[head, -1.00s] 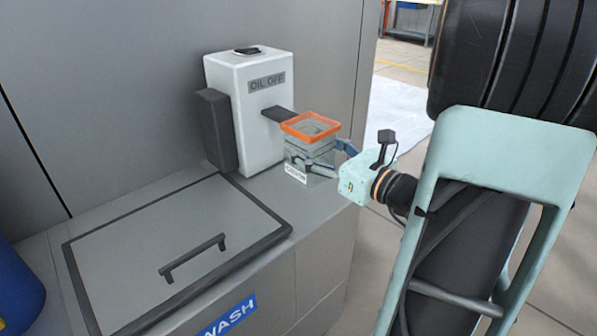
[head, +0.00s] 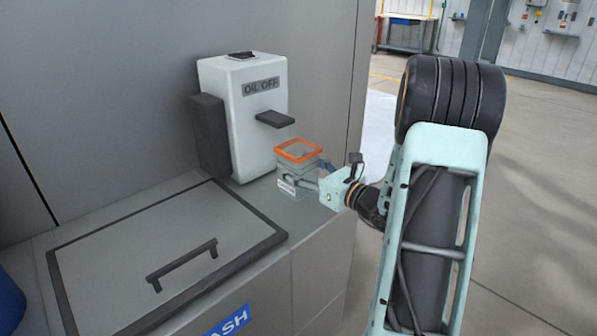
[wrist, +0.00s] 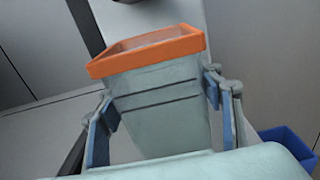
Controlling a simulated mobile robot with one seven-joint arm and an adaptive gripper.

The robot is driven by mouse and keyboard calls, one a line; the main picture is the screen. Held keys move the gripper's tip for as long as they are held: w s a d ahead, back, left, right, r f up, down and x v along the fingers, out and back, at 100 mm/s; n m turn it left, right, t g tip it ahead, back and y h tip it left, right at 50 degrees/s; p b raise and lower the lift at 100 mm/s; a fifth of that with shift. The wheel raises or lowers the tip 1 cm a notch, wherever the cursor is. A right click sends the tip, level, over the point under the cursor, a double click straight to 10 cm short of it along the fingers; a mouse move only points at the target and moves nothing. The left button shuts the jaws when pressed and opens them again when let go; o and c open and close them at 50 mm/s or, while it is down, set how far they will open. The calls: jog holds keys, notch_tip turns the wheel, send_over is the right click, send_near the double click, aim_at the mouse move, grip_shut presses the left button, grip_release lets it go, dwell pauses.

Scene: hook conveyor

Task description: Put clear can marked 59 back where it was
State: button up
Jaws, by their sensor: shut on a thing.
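The clear can (head: 297,164) is a see-through square can with an orange rim, close to the grey counter top at the front right of the oil unit. A white label shows low on its near side, too small to read. My gripper (head: 305,182) comes from the right and is shut on the can. In the wrist view the can (wrist: 160,100) stands between the two blue finger pads, slightly tilted in the picture, with dark lines across its wall. I cannot tell whether its base touches the counter.
A white unit marked OIL OFF (head: 245,115) stands behind the can, its dark spout (head: 275,119) above and left of it. A lidded hatch with a handle (head: 182,265) fills the counter's left. A blue WASH label (head: 228,322) is on the front. A blue bin (wrist: 290,150) shows in the wrist view.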

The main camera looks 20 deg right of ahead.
jog(key=shift+f, duration=0.35)
jog(key=shift+f, duration=0.1)
jog(key=shift+f, duration=0.15)
jog(key=o, duration=1.7)
jog(key=shift+s+d+r, duration=0.1)
jog(key=shift+s+r, duration=0.1)
jog(key=shift+r, duration=0.05)
jog(key=p+v, duration=0.1)
jog(key=v, duration=1)
jog(key=shift+s+p, duration=0.35)
